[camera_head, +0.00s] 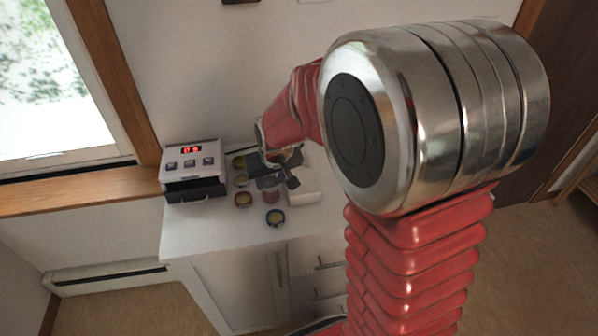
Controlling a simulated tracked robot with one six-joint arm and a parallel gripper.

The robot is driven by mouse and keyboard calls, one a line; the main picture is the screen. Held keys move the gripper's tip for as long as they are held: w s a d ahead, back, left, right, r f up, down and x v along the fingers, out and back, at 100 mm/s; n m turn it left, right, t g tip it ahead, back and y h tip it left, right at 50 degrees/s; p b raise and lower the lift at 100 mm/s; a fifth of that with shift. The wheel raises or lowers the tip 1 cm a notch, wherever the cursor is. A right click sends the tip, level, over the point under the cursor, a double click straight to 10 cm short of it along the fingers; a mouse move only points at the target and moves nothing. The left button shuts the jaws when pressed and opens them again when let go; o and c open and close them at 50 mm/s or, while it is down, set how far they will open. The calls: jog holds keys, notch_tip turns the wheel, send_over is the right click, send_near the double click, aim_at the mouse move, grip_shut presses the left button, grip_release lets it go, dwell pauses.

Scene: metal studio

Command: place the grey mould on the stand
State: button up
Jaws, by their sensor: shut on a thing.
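My gripper (277,182) is over the white cabinet top, pointing down, and looks dark and small from here. It is shut on a small grey thing that seems to be the grey mould; the jaws and arm hide most of it, so its outline is unclear. A low pale block (303,198) lies just right of and below the gripper in the picture. It may be the stand, but I cannot tell for sure. I cannot tell whether the held thing touches anything below.
Several small round pots stand close around the gripper, among them a dark-rimmed one (275,218) near the front edge and an orange-brown one (243,200). A machine with a red display (191,170) stands at the left. The cabinet top (205,232) is clear at front left.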

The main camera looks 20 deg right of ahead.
jog(key=s+d+r+m, duration=0.1)
jog(key=s+d, duration=0.2)
jog(key=s, duration=0.4)
jog(key=s+d+r+m, duration=0.1)
jog(key=s+d+r, duration=0.1)
jog(key=s, duration=0.6)
jog(key=shift+d+h, duration=0.3)
jog(key=shift+d, duration=0.2)
jog(key=shift+w, duration=0.1)
jog(key=w+d, duration=0.1)
jog(key=w, duration=0.4)
jog(key=w+d, duration=0.1)
jog(key=w, duration=0.5)
jog(key=w+d, duration=0.1)
jog(key=w, duration=0.4)
jog(key=shift+w+d, duration=0.2)
jog(key=shift+w, duration=0.1)
jog(key=shift+w, duration=0.25)
jog(key=shift+w+d+f, duration=0.1)
jog(key=shift+w+f, duration=0.05)
jog(key=shift+w, duration=0.15)
notch_tip(320, 180, down, 3)
jog(key=shift+f, duration=0.15)
